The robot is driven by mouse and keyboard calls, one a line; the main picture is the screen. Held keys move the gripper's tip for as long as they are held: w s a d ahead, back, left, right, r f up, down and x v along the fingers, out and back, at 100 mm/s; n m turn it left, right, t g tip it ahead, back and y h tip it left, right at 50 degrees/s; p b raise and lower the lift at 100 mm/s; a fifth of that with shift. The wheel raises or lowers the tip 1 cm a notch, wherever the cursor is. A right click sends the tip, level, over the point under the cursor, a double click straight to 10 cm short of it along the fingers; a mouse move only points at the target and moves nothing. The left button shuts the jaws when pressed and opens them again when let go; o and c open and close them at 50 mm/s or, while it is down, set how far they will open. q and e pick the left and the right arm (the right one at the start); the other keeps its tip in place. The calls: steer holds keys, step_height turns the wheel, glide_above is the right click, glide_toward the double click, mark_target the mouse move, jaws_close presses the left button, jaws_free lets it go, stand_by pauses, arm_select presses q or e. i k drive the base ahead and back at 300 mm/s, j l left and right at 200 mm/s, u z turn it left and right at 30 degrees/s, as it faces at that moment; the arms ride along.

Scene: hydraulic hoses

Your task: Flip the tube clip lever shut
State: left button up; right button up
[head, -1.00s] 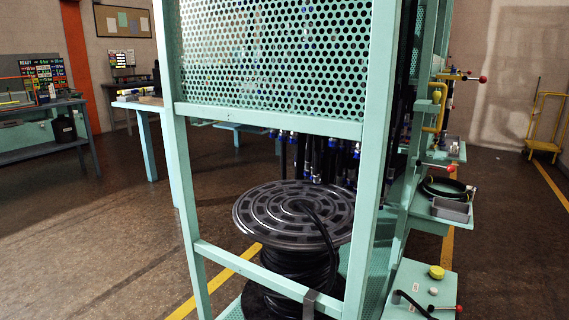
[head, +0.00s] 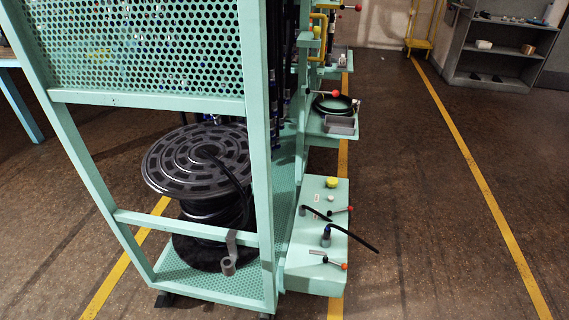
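A grey clip-like bracket (head: 231,248) hangs on the lower rail of the green frame, in front of the hose reel. The green bench block (head: 316,262) at the frame's right foot carries a small red-knobbed lever (head: 343,266) at its near end and another red-knobbed lever (head: 349,209) farther back. Neither of my grippers is in view.
The hose reel (head: 195,160) stands inside the frame. A shelf behind the block holds a grey tray (head: 341,125) and a coiled black hose (head: 334,103). Grey shelving (head: 500,50) stands at the back right. The floor right of the block is clear, with a yellow line (head: 485,190).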

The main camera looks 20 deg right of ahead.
mark_target(344, 267)
steer(key=z, duration=1)
